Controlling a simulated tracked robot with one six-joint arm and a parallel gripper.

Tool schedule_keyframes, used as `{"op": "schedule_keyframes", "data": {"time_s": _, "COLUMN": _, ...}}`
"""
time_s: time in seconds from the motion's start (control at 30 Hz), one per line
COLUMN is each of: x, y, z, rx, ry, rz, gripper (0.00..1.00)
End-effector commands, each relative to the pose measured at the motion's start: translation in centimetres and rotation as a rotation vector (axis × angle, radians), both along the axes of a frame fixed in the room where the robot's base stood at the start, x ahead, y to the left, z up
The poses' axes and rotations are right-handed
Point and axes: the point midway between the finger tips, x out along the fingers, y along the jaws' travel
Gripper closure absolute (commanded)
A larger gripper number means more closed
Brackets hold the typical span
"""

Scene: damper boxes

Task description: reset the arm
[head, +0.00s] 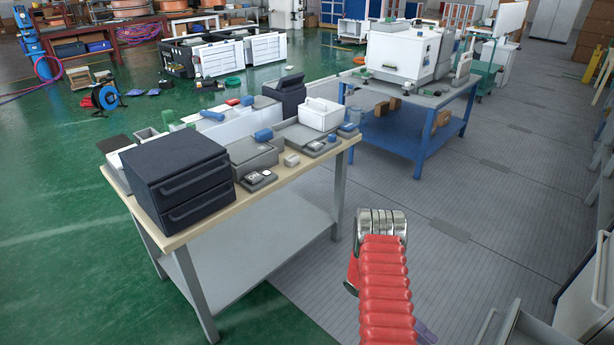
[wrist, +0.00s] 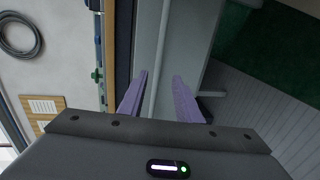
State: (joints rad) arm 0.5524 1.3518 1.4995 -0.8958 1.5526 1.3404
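My gripper shows in the wrist view (wrist: 162,97) as two purple fingers held apart. Between them I see only a grey surface and a pale bar in the background, nothing gripped. In the head view, my arm in its red ribbed sleeve rises from the bottom edge, right of the workbench, with a metal joint on top. A small purple part shows beside the sleeve at the bottom; the rest of the gripper is hidden there.
A workbench (head: 348,140) left of my arm carries a dark two-drawer box (head: 178,178), grey boxes and small parts. A blue table (head: 428,140) with white equipment stands behind. Grey cabinets (head: 590,300) are at the lower right. The grey floor between is clear.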

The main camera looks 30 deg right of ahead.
Motion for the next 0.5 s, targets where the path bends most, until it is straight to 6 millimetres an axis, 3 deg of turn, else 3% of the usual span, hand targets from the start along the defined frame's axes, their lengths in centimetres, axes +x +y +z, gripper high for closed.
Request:
{"op": "schedule_keyframes", "data": {"time_s": 0.27, "x": 0.0, "y": 0.0, "z": -0.1, "rx": 0.045, "ry": 0.012, "rz": 0.010, "gripper": 0.69}}
{"op": "schedule_keyframes", "data": {"time_s": 0.5, "x": -0.7, "y": 1.4, "z": -1.9, "rx": 0.249, "ry": 0.022, "rz": 0.018, "gripper": 0.69}}
